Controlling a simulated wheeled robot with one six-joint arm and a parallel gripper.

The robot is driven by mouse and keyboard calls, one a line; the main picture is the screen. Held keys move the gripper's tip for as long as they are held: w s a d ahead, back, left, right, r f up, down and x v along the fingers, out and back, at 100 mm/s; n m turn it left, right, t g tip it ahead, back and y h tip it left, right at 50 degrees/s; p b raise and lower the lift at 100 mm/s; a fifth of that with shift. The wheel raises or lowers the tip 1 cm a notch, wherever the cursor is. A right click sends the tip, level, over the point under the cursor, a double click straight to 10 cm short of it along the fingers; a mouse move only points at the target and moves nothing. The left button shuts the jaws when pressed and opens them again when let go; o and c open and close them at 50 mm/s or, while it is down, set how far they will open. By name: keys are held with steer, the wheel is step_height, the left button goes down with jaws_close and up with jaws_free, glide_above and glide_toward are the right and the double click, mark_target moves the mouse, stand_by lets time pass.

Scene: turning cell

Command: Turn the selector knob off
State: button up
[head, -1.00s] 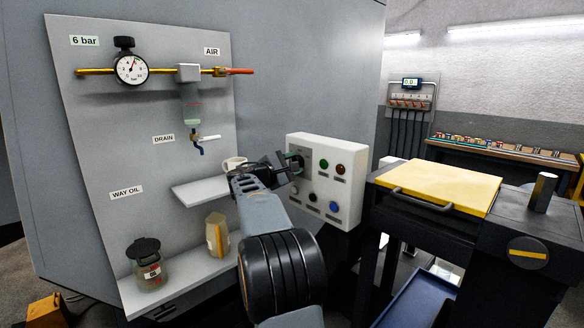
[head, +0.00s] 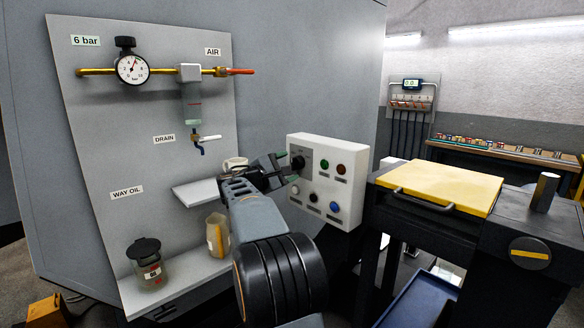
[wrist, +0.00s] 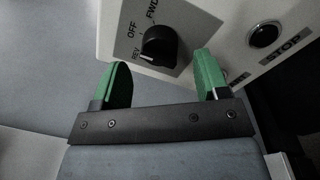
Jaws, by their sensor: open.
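The selector knob (wrist: 158,45) is a round black knob on a dark plate marked REV, OFF and FWD. Its white mark sits on the side toward REV in the wrist view. In the head view the knob (head: 298,163) shows at the upper left of the white control box (head: 325,143). My gripper (wrist: 163,78) is open and empty, its two green fingertips apart. The knob lies just beyond the gap between them, with no contact visible. In the head view my gripper (head: 286,170) is just left of the knob.
The box also carries a green button (head: 324,163), a red button (head: 341,169) and a blue button (head: 334,206). A black button (wrist: 264,36) above the STOP label is right of the knob.

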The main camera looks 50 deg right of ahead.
steer(key=a, duration=1.1)
steer(key=shift+w+f+b, duration=0.15)
steer(key=shift+f+b, duration=0.15)
steer(key=shift+b, duration=0.05)
steer(key=s+a+f+m+y+p, duration=0.1)
steer(key=a+f+y, duration=0.15)
steer(key=f, duration=0.25)
steer(key=s+a+f+t+y, duration=0.1)
steer(key=f+y, duration=0.2)
steer(key=f, duration=0.2)
steer(key=s+a+f+m+y+p, duration=0.1)
steer(key=a+f+y, duration=0.1)
steer(key=f+y, duration=0.15)
steer(key=s+a+f+m+t+y+p, duration=0.1)
steer(key=s+a+f+m+y+p, duration=0.1)
steer(key=s+a+y, duration=0.3)
steer(key=s+a+f+m+y+p, duration=0.1)
steer(key=s+a+f+p, duration=0.15)
steer(key=a, duration=0.45)
steer(key=s+a+r+m+t+y+p, duration=0.1)
steer(key=s+a+r+t+y+p, duration=0.1)
steer(key=a, duration=0.6)
steer(key=s+r+y+p, duration=0.1)
steer(key=s+r+p, duration=0.1)
steer(key=s+p, duration=0.1)
steer(key=shift+s+a+r+y+p, duration=0.3)
steer(key=shift+s+r+y, duration=0.1)
steer(key=shift+s, duration=0.4)
